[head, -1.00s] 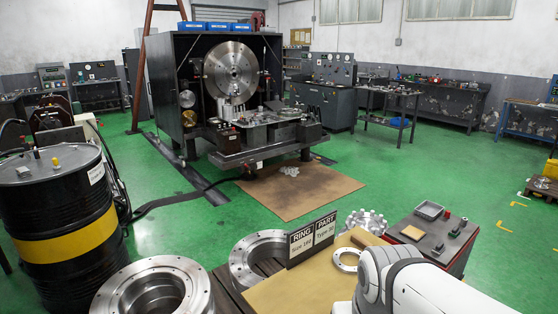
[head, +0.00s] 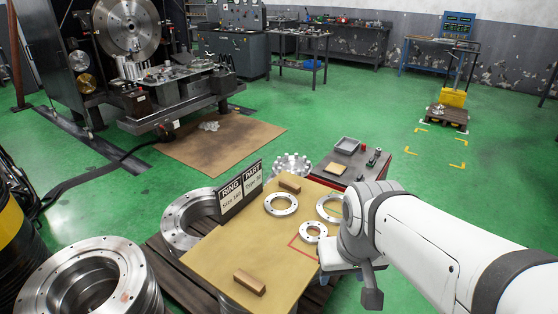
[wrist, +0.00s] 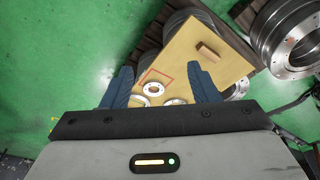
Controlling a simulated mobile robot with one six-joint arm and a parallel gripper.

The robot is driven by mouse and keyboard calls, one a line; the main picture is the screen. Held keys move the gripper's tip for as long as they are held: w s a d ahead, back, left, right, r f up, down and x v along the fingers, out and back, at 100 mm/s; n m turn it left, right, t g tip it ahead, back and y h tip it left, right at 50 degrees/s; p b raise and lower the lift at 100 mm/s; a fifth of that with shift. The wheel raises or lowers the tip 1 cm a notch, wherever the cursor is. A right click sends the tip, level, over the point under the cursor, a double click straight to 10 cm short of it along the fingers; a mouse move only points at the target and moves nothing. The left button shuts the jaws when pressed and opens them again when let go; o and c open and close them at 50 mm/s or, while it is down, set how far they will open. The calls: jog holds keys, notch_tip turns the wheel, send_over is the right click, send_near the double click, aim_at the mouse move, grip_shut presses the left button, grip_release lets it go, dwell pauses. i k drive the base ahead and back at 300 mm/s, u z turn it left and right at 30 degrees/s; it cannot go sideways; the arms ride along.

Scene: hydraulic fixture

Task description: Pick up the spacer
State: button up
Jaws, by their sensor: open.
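Three flat metal rings lie on a tan board (head: 240,250): a smaller ring with bolt holes (head: 304,232) inside or on a red square outline, a wider ring (head: 281,213) behind it, and another ring (head: 321,208) partly hidden by my arm. I cannot tell for sure which is the spacer. The smaller ring also shows in the wrist view (wrist: 148,89), between and beyond my fingers, inside the red outline. My gripper (wrist: 160,70) is open and empty above the board. The other two rings are partly hidden by the gripper body there.
Two wooden blocks (head: 249,283) (head: 290,183) lie on the board. A "RING / PART" sign (head: 239,190) stands at its left edge. Large stacked rings (head: 82,285) stand left. A red-sided cabinet (head: 350,163) is behind. Open green floor lies to the right.

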aim_at(294, 187)
jog(key=z, duration=1.95)
jog(key=i, duration=2.6)
jog(key=u, duration=2.05)
jog(key=k, duration=0.1)
jog(key=u, duration=1.55)
